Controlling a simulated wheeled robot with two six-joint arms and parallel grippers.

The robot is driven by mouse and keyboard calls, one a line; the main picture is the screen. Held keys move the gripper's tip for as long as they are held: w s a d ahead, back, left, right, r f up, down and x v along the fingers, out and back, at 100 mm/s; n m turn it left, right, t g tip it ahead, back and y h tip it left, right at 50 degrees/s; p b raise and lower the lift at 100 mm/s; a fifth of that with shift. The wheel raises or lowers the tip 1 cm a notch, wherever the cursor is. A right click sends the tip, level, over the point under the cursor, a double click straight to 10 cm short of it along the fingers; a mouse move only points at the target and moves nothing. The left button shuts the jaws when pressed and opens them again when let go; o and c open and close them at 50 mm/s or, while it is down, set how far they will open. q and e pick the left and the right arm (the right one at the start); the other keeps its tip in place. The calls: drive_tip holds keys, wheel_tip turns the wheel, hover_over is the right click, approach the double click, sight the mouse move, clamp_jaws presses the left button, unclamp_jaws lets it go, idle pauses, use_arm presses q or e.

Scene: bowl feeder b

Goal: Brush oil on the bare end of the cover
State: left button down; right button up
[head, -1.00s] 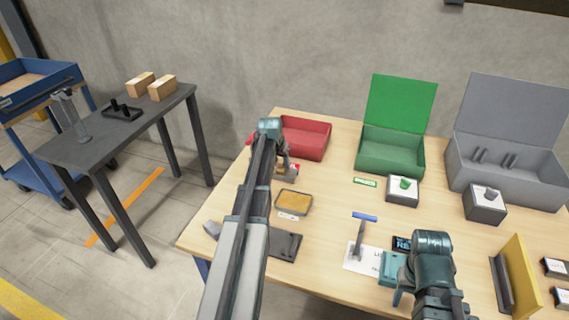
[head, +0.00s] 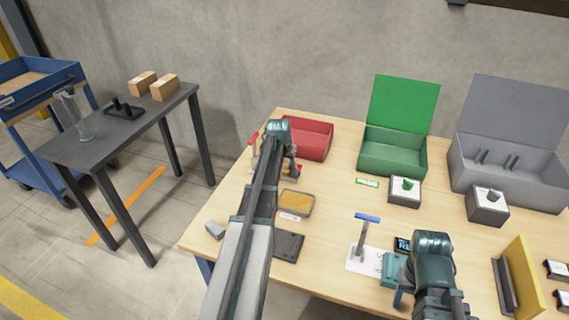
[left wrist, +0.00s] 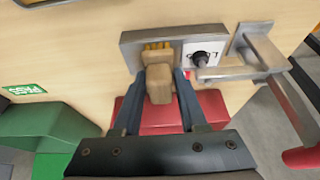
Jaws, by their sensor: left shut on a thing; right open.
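My left gripper (left wrist: 157,98) is shut on the wooden handle (left wrist: 160,82) of a brush. In the left wrist view, yellow bristles (left wrist: 157,46) show just past the handle, at a grey block (left wrist: 131,56). I cannot tell whether they touch it. Beside them, a black knob (left wrist: 207,58) stands on a white plate. I cannot tell which part is the cover. In the head view, my left gripper (head: 289,172) is partly hidden behind its arm, near the red box. A shallow tray of amber oil (head: 297,203) sits nearer. My right gripper (head: 398,298) is open at the front, its fingers partly hidden.
A red-handled lever (head: 253,139) stands left of my left arm; its grey bracket (left wrist: 245,65) shows in the wrist view. Red (head: 308,138), green (head: 392,158) and grey (head: 505,177) boxes line the back. A blue-topped stand (head: 364,232) is near my right arm.

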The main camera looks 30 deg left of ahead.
use_arm(q)
drive_tip(key=shift+w+d, duration=0.2)
drive_tip(key=shift+d, duration=0.8)
drive_tip(key=shift+w+d, duration=0.2)
drive_tip(key=shift+d, duration=0.75)
use_arm(e)
drive_tip(key=shift+d+r, duration=0.1)
use_arm(q)
drive_tip(key=shift+r, duration=0.1)
wheel_tip(320, 180, up, 6)
drive_tip(key=p, duration=0.6)
use_arm(e)
wheel_tip(320, 180, up, 6)
use_arm(q)
wheel_tip(320, 180, up, 3)
drive_tip(key=p, duration=0.3)
use_arm(e)
wheel_tip(320, 180, up, 3)
use_arm(q)
wheel_tip(320, 180, down, 7)
drive_tip(key=b, duration=0.7)
use_arm(e)
wheel_tip(320, 180, down, 7)
drive_tip(key=shift+f, duration=0.15)
